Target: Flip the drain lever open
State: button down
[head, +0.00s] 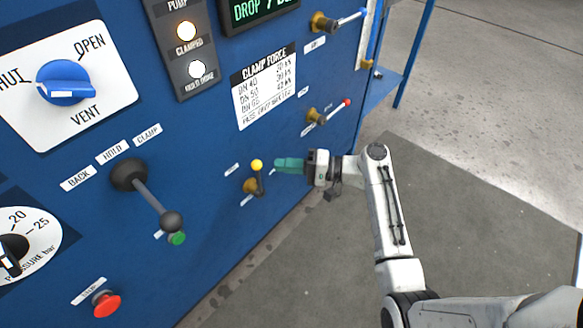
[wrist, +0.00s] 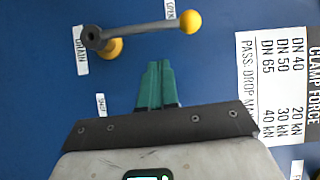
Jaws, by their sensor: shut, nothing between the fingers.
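The drain lever has a yellow ball knob (head: 257,165) and a dark arm on a brass body (head: 250,187), low on the blue panel. In the head view its arm points up. In the wrist view its yellow knob (wrist: 190,21) lies at the right end of the arm, beside a label (wrist: 170,8) that seems to read OPEN. The DRAIN label (wrist: 80,44) is by the pivot, and a small label (wrist: 101,105), apparently SHUT, is below it. My gripper (head: 278,164) has green fingers, shut and empty, just right of the knob; the fingertips (wrist: 158,65) appear apart from the lever.
A red-tipped lever (head: 328,110) and a blue-tipped lever (head: 340,20) sit higher on the panel. A black-knobbed clamp lever (head: 150,200), green button (head: 177,238) and red button (head: 106,303) lie left. Open floor (head: 480,210) is on the right.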

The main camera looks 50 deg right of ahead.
jog(key=p+v, duration=0.1)
jog(key=v, duration=0.9)
jog(key=shift+f, duration=0.1)
dwell(0.3)
jog(key=s+a+f+n+g+h, duration=0.5)
jog(key=s+a+f+n+g, duration=0.2)
jog(key=s+a+f+g, duration=0.6)
jog(key=s+a+r+n+h, duration=0.2)
jog(key=s+r+n+h, duration=0.1)
jog(key=s+r+h, duration=0.25)
notch_tip(320, 180, up, 24)
jog(key=p, duration=2.3)
jog(key=shift+s+d+p, duration=0.2)
jog(key=shift+p, duration=0.1)
